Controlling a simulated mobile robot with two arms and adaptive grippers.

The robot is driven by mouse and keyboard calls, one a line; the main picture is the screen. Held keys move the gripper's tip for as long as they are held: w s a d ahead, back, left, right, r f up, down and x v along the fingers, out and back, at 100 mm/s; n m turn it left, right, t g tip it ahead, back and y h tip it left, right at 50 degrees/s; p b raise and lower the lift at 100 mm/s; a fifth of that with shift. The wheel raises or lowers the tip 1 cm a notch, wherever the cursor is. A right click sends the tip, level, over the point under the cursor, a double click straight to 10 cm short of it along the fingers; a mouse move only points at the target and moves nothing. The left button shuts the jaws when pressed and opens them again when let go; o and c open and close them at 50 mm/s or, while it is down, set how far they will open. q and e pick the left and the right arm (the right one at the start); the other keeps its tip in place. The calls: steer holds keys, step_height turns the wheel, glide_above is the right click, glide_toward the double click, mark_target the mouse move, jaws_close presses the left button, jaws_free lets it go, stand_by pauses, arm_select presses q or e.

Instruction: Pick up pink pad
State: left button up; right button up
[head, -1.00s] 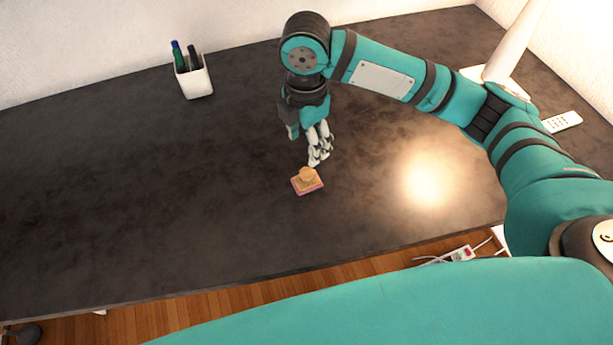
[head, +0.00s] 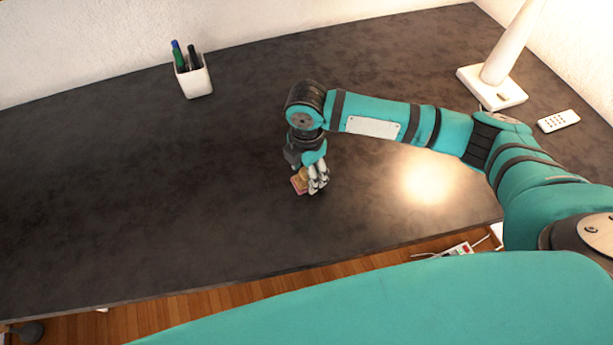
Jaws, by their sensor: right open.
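The pink pad (head: 297,188) lies on the dark desk near the middle of the head view. A small tan round-topped object (head: 300,175) sits on top of it. My right gripper (head: 314,189) points down with its fingers open at the right side of the pad, and it hides the pad's right part. I cannot tell whether the fingers touch the pad. My left gripper is not in view.
The dark desk (head: 150,190) is mostly bare to the left. A white pen cup (head: 196,82) with pens stands at the back. A white lamp (head: 497,82) and a white remote (head: 558,121) are at the right. A power strip (head: 460,248) shows beyond the front edge.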

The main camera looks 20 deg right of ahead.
jaws_close()
stand_by(0.3)
steer(key=shift+r, duration=0.15)
steer(key=shift+r, duration=0.7)
steer(key=shift+s+a+r+b, duration=0.15)
steer(key=shift+r+b, duration=0.2)
steer(key=shift+r, duration=0.6)
steer(key=s+a, duration=0.2)
steer(key=s, duration=0.2)
steer(key=s+a+r, duration=0.1)
steer(key=s+a, duration=0.1)
steer(key=s, duration=0.3)
steer(key=s+a+b, duration=0.1)
steer(key=s+a, duration=0.1)
steer(key=s, duration=0.3)
steer(key=shift+s+r, duration=0.25)
